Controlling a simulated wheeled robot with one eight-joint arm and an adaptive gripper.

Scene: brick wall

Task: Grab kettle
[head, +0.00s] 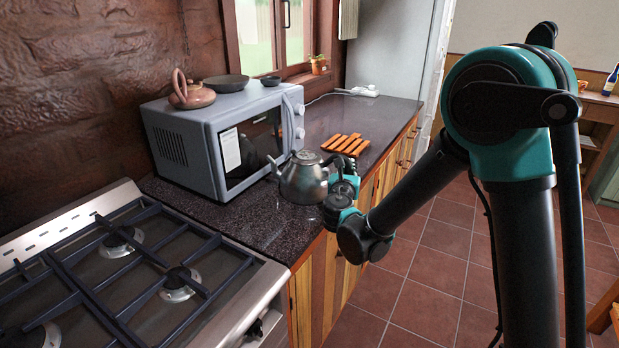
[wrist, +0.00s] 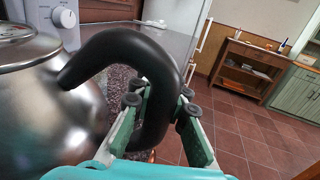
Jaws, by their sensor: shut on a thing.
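A silver metal kettle (head: 302,183) stands upright on the dark countertop in front of the microwave, with its spout towards the left. In the wrist view the kettle's body (wrist: 45,110) fills the left side, and its black curved handle (wrist: 125,45) arches over to the right. My gripper (head: 338,180) is at the kettle's right side. In the wrist view my gripper (wrist: 162,115) is shut on the handle, with one finger on each side of its lower part. The kettle's base is hidden in the wrist view.
A grey microwave (head: 215,135) stands behind the kettle, with a clay teapot (head: 190,92) and a dark pan (head: 227,83) on top. An orange slatted trivet (head: 345,145) lies beyond the kettle. A gas stove (head: 120,270) is at the left. The tiled floor at the right is open.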

